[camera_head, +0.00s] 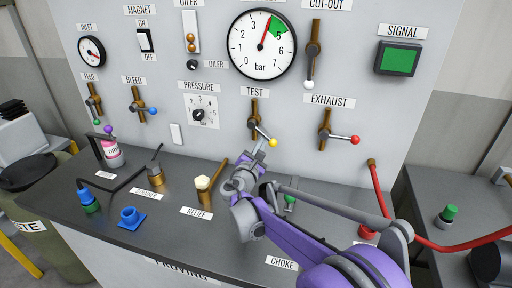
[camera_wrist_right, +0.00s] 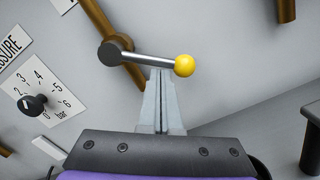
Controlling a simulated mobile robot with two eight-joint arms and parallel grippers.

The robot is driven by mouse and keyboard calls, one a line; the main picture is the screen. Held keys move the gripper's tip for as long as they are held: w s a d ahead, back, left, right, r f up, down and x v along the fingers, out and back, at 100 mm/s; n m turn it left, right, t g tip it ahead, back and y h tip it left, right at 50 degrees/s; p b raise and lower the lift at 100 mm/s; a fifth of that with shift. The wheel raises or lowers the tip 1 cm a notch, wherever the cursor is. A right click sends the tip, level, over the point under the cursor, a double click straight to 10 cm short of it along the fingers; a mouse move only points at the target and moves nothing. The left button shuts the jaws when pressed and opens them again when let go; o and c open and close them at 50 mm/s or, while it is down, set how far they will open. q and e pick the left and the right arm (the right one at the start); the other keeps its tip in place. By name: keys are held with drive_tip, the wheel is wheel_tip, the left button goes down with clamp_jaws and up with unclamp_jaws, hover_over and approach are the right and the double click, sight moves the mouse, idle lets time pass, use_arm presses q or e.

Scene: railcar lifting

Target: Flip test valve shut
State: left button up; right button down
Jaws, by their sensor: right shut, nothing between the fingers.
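The TEST valve (camera_head: 254,118) is a brass pipe fitting on the grey panel under the big gauge. Its short grey lever with a yellow ball (camera_head: 272,142) points down and to the right, slanting away from the upright pipe. In the right wrist view the lever runs from a dark hub to the yellow ball (camera_wrist_right: 185,66). My right gripper (camera_head: 261,145) is shut and empty, its fingertips just below the lever near the ball. In the wrist view the fingertips (camera_wrist_right: 161,75) meet the lever's underside; I cannot tell whether they touch. My left gripper is out of view.
The EXHAUST valve (camera_head: 325,130) with a red-balled lever is to the right. The PRESSURE knob (camera_head: 199,114) is to the left. The gauge (camera_head: 262,45) needle is near the green band. The bench below holds a RELIEF fitting (camera_head: 203,190) and a blue socket (camera_head: 131,217).

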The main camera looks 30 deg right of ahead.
drive_tip(key=n, duration=0.1)
drive_tip(key=s+r+n, duration=0.1)
drive_tip(key=n, duration=0.1)
drive_tip(key=shift+d+r, duration=0.15)
drive_tip(key=shift+d, duration=0.25)
drive_tip(key=n, duration=0.1)
drive_tip(key=r+n, duration=0.1)
drive_tip(key=n, duration=0.1)
drive_tip(key=shift+s+d+r+p, duration=0.2)
drive_tip(key=shift+s+d+p, duration=0.05)
drive_tip(key=shift+p, duration=0.1)
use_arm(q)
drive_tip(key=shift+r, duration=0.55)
use_arm(e)
drive_tip(key=shift+s+d+r, duration=0.1)
drive_tip(key=shift+r, duration=0.2)
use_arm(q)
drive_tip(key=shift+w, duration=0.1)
use_arm(e)
drive_tip(key=shift+r, duration=0.1)
use_arm(q)
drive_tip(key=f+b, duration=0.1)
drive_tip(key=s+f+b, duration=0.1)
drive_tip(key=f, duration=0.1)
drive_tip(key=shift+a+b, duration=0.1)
drive_tip(key=shift+b, duration=0.2)
use_arm(e)
approach(267, 139)
drive_tip(key=s+a+f, duration=0.2)
drive_tip(key=shift+s, duration=0.4)
